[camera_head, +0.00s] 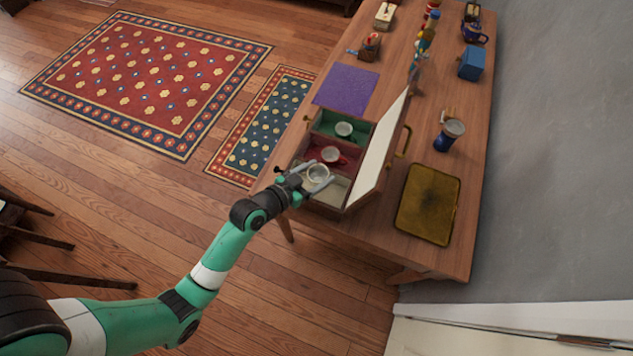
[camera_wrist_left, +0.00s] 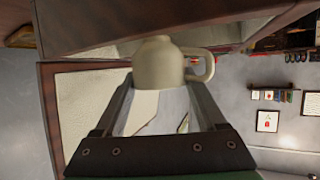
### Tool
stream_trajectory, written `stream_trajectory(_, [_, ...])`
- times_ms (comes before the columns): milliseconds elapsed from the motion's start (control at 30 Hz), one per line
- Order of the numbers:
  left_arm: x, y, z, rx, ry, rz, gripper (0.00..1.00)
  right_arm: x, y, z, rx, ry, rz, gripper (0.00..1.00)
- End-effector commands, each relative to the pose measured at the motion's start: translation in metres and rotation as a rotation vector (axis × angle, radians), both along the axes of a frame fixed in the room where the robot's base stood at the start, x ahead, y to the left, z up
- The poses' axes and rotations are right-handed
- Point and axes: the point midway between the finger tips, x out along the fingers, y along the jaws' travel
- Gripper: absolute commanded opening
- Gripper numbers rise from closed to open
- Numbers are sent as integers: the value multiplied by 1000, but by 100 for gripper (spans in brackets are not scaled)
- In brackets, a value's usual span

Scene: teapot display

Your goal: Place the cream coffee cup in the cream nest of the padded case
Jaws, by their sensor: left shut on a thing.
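The padded case (camera_head: 312,197) stands open on the wooden table, its lid (camera_head: 378,150) raised on the right side. Inside are a green nest (camera_head: 326,124), a red nest (camera_head: 313,148) and, nearest me, a cream nest (camera_head: 338,190). My left gripper (camera_head: 316,177) is shut on the cream coffee cup (camera_head: 318,171), over the cream nest. The cup (camera_wrist_left: 157,62) also shows between the fingers in the left wrist view, its handle to the right. I cannot tell whether it touches the padding. My right gripper is not in view.
A green cup (camera_head: 344,129) and a red cup (camera_head: 330,155) sit in their nests. A purple mat (camera_head: 346,88) lies behind the case. A yellowish tray (camera_head: 428,204) and a blue vessel (camera_head: 449,137) stand right of the lid. Several other items line the table's far end.

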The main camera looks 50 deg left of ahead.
Motion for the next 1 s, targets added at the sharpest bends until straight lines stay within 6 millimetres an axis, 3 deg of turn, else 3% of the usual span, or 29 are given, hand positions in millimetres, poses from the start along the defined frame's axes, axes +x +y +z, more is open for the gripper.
stream_trajectory(300, [-7,-4,-41,0,0,0,16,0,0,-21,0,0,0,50])
stream_trajectory(567, [-7,-4,-40,0,0,0,16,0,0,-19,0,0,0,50])
stream_trajectory(1000, [-8,-5,-56,1,10,-2,16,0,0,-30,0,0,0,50])
